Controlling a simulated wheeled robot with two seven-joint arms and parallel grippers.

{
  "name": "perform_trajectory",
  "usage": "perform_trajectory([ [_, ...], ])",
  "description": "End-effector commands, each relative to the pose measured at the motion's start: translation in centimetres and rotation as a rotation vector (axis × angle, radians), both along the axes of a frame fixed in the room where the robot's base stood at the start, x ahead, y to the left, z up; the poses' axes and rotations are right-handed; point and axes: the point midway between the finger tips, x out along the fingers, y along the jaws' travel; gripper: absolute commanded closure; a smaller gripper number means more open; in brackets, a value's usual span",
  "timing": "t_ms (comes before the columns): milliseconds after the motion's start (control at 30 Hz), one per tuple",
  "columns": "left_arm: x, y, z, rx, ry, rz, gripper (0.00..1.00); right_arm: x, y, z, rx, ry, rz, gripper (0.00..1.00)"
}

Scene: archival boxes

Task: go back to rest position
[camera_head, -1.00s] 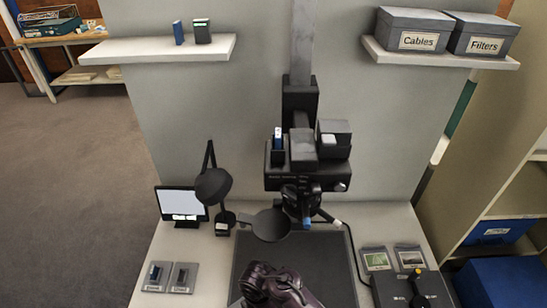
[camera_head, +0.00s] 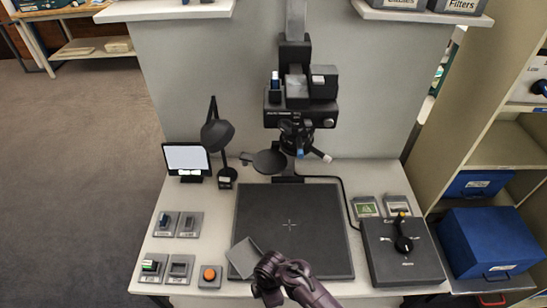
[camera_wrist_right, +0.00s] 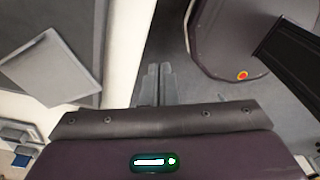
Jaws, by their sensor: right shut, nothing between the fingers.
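My right gripper (camera_wrist_right: 157,85) is shut and empty in the right wrist view, its two fingers side by side. In the head view my dark right arm comes in from the bottom right, and its wrist is over the front edge of the black baseboard (camera_head: 320,258). The fingertips are hard to make out there. A flat grey plate (camera_head: 245,257) lies tilted on the board's front left part, just left of the wrist. The plate also shows in the right wrist view (camera_wrist_right: 48,68), apart from the fingers. My left gripper is not in view.
A copy stand with a black camera head (camera_head: 300,108) rises behind the board. A lamp (camera_head: 217,133) and small screen (camera_head: 187,159) stand left. Several small trays and an orange button (camera_head: 209,275) lie front left. A black control box (camera_head: 402,250) stands right. Blue boxes (camera_head: 492,240) fill the right shelving.

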Motion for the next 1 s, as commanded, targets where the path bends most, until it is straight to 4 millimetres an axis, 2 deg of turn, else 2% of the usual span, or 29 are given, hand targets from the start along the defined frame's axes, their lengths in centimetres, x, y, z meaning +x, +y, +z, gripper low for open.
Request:
perform_trajectory([
  [267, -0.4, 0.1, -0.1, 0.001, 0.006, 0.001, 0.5, -4.7, -4.1, -7.3, 0.046, 0.07, -0.437, 1.0],
  [367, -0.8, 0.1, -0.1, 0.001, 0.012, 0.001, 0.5, -7.5, -6.8, -10.6, 0.048, 0.092, -0.659, 1.0],
  [467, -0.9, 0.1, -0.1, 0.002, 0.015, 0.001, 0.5, -11.6, -10.5, -14.4, 0.04, 0.104, -0.933, 1.0],
  [500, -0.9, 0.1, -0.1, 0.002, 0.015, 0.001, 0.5, -13.6, -12.4, -15.9, 0.032, 0.103, -1.053, 1.0],
  [600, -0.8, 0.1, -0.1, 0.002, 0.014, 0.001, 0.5, -18.5, -16.9, -18.7, 0.009, 0.081, -1.321, 1.0],
  [700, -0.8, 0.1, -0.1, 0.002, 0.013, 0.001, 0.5, -22.5, -20.6, -20.2, -0.011, 0.046, -1.52, 1.0],
  [800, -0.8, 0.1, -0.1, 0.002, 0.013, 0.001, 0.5, -25.4, -23.2, -20.9, -0.021, 0.012, -1.652, 1.0],
  [900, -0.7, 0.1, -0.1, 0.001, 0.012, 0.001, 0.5, -27.0, -24.7, -21.2, -0.027, -0.011, -1.723, 1.0],
  [1000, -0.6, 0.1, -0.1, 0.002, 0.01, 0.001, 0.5, -27.5, -25.1, -21.3, -0.027, -0.019, -1.745, 1.0],
])
